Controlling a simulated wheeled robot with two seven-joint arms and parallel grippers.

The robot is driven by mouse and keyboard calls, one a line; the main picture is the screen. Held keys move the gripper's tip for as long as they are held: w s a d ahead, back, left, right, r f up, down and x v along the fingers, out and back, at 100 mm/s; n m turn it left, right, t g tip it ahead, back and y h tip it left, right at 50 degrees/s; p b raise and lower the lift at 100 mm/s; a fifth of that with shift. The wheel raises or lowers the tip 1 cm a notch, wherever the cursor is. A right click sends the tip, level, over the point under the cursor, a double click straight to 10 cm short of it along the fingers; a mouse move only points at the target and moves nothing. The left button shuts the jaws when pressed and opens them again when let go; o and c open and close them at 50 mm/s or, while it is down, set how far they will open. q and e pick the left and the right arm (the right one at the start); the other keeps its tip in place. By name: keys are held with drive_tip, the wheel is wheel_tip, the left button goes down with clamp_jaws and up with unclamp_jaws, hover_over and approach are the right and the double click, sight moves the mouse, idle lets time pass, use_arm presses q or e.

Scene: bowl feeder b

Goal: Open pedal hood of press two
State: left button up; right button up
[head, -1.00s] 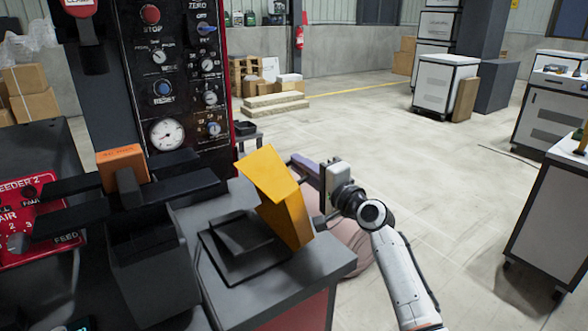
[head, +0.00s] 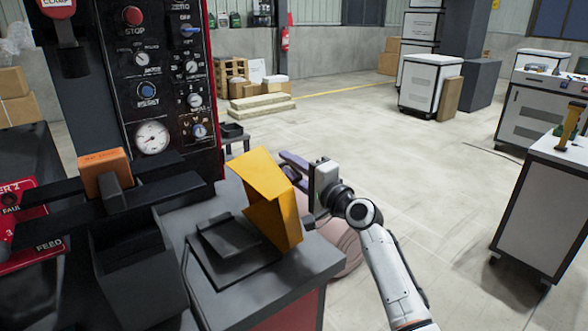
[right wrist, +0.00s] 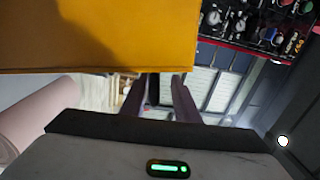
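The yellow pedal hood (head: 275,215) stands raised and tilted at the right side of a dark base plate on the grey bench top. The dark pedal (head: 230,236) shows uncovered to its left. My right gripper (head: 293,168) is just behind and right of the hood, its fingers partly hidden by it. In the right wrist view the fingers (right wrist: 166,88) are apart with nothing between them, and the hood (right wrist: 100,40) fills the upper left. I cannot tell whether the fingers touch the hood. My left gripper is not in view.
A black control panel (head: 165,75) with knobs and a gauge stands behind. An orange block (head: 103,172) sits on dark rails above a dark bin (head: 138,265) at left. A white cabinet (head: 545,200) stands far right. The floor (head: 400,150) between is clear.

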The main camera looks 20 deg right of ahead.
drive_tip(key=v, duration=1)
drive_tip(key=shift+s+r, duration=0.1)
drive_tip(key=shift+s, duration=0.1)
drive_tip(key=v, duration=1.1)
drive_tip(key=shift+s, duration=0.3)
idle(0.4)
drive_tip(key=shift+r, duration=0.1)
